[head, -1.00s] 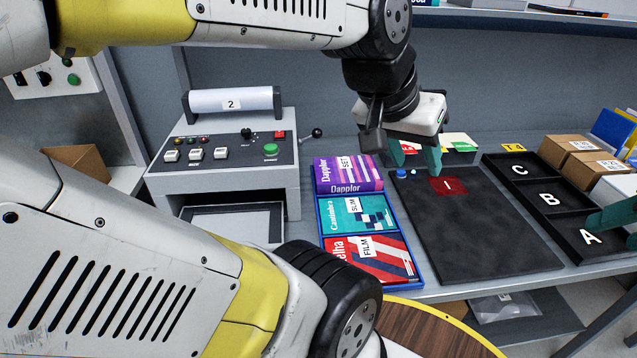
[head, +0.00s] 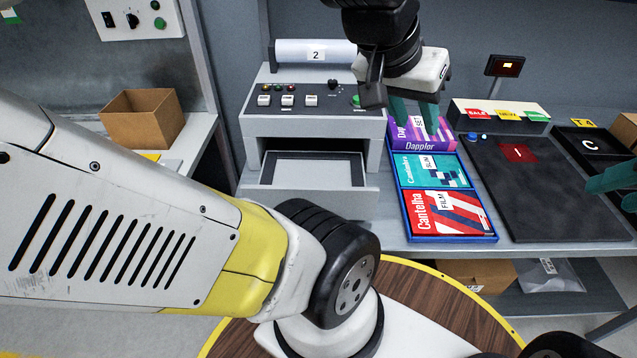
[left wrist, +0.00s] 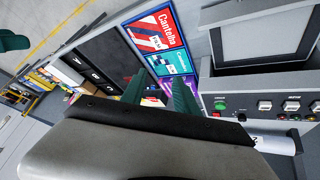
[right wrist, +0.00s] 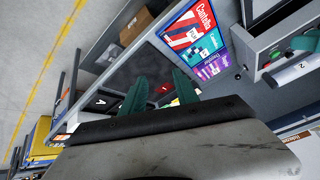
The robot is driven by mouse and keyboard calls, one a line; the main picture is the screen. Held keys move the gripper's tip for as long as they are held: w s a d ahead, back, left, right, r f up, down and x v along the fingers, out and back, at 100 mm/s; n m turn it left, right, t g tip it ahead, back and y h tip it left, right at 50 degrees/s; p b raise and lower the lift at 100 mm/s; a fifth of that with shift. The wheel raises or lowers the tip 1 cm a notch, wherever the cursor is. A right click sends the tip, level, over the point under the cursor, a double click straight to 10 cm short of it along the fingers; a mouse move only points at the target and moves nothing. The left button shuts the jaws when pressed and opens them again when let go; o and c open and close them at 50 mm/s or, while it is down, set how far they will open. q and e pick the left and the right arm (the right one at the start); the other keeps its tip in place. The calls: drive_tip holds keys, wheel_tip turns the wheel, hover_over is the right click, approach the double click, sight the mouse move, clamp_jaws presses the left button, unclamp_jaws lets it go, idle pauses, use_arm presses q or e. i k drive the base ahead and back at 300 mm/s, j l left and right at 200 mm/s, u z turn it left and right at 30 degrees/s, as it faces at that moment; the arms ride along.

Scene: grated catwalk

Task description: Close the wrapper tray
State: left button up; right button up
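The wrapper tray (head: 318,203) is a grey, shallow drawer with a dark inner edge. It is pulled out from the lower front of the wrapper machine (head: 310,125) and looks empty. It also shows at the upper right of the left wrist view (left wrist: 265,35). My left gripper (head: 414,113) is open and empty, above the purple Dappler box, to the right of the tray and higher than it. My right gripper (head: 618,190) is at the right edge of the head view, far from the tray. The right wrist view shows its fingers apart (right wrist: 162,92).
A blue holder (head: 408,222) with several bright boxes stands right of the machine. Beyond it lies a dark mat (head: 545,205). An open cardboard box (head: 142,120) is at the left. The space in front of the tray looks clear, though my arm link crosses below it.

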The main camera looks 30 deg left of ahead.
sight(334, 182)
drive_tip(key=u, duration=1.55)
drive_tip(key=k+l+u, duration=0.2)
drive_tip(key=k+l, duration=0.4)
drive_tip(key=l, duration=0.1)
